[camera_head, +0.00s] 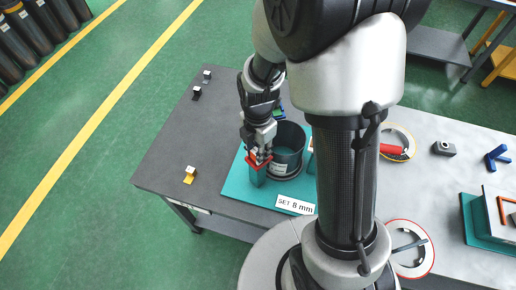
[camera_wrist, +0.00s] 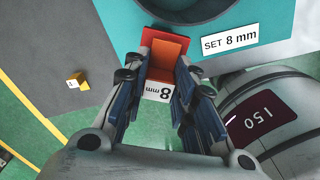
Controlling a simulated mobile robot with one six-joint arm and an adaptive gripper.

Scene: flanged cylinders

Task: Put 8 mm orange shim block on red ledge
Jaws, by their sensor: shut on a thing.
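My gripper (camera_head: 259,154) is shut on the orange shim block (camera_wrist: 168,50), which sits between its fingertips. A white tag reading 8 mm (camera_wrist: 157,91) shows between the fingers. The red ledge (camera_wrist: 160,73) shows right at the block, and in the head view its red edge (camera_head: 250,163) shows at the top of a teal post, just under my fingertips. The block is over or against the ledge; I cannot tell whether it touches it. In the head view my fingers mostly hide the block.
A dark round housing (camera_head: 290,147) stands close beside the post on a teal base (camera_head: 233,185). A SET 8 mm sign (camera_head: 295,204) lies in front. A yellow block (camera_head: 189,175) with a white tag and two dark ones (camera_head: 196,92) (camera_head: 207,75) sit on the open grey table at left.

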